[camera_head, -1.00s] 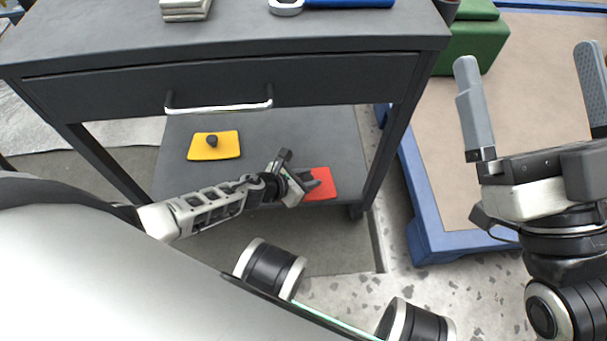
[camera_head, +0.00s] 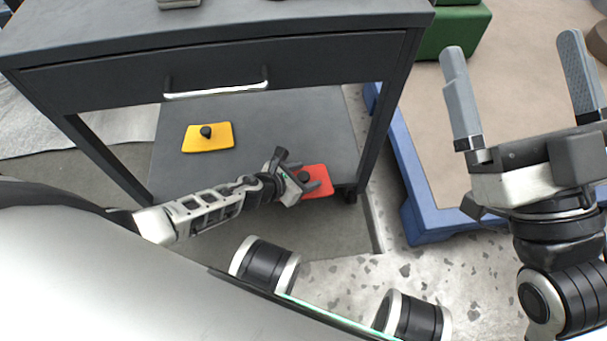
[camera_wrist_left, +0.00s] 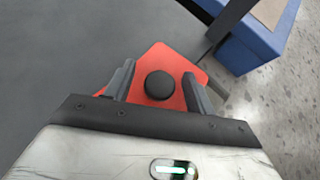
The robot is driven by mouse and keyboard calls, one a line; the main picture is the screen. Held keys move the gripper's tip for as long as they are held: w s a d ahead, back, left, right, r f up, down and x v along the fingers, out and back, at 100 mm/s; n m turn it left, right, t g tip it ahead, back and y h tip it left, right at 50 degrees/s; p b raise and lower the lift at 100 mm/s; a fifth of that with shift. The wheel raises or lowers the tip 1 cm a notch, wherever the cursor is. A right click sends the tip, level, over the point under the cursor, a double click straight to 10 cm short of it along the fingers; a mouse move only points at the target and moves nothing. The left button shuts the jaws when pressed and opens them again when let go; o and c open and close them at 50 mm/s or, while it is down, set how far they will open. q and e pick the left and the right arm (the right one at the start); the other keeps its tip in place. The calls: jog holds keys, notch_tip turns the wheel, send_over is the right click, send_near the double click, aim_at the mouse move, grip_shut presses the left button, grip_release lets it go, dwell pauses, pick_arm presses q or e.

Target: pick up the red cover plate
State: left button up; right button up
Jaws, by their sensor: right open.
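The red cover plate (camera_head: 319,183) lies on the lower shelf of the dark cart, near its right front corner. In the left wrist view the red plate (camera_wrist_left: 158,57) shows a round black knob (camera_wrist_left: 159,85) on top. My left gripper (camera_head: 311,180) reaches in low over the shelf. In the wrist view its two fingers (camera_wrist_left: 158,84) stand apart on either side of the knob, with a gap on each side. My right gripper (camera_head: 518,75) is open and empty, raised at the right, away from the cart.
A yellow plate (camera_head: 208,138) with a black knob lies on the same shelf (camera_head: 290,125) to the left. The cart's drawer (camera_head: 220,75) with a handle is above the shelf. A cart leg (camera_head: 385,130) stands close right of the red plate. A blue-edged platform (camera_head: 425,205) is further right.

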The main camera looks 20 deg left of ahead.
pick_arm(q)
jog(key=shift+s+a+r, duration=0.1)
jog(key=shift+s+r, duration=0.05)
jog(key=shift+r, duration=0.05)
jog(key=p+v, duration=0.3)
jog(key=v, duration=0.3)
jog(key=shift+s+a+r+p, duration=0.1)
jog(key=shift+s+r+p, duration=0.15)
jog(key=shift+p, duration=0.1)
jog(key=p+v, duration=0.2)
jog(key=v, duration=0.6)
jog(key=shift+s, duration=0.3)
pick_arm(e)
notch_tip(320, 180, down, 9)
jog(key=s+m+g+h, duration=0.2)
jog(key=m+g+h, duration=0.2)
jog(key=m, duration=0.3)
jog(key=shift+a+g, duration=0.4)
jog(key=shift+g, duration=0.3)
pick_arm(q)
jog(key=shift+a+r, duration=0.1)
jog(key=shift+r, duration=0.05)
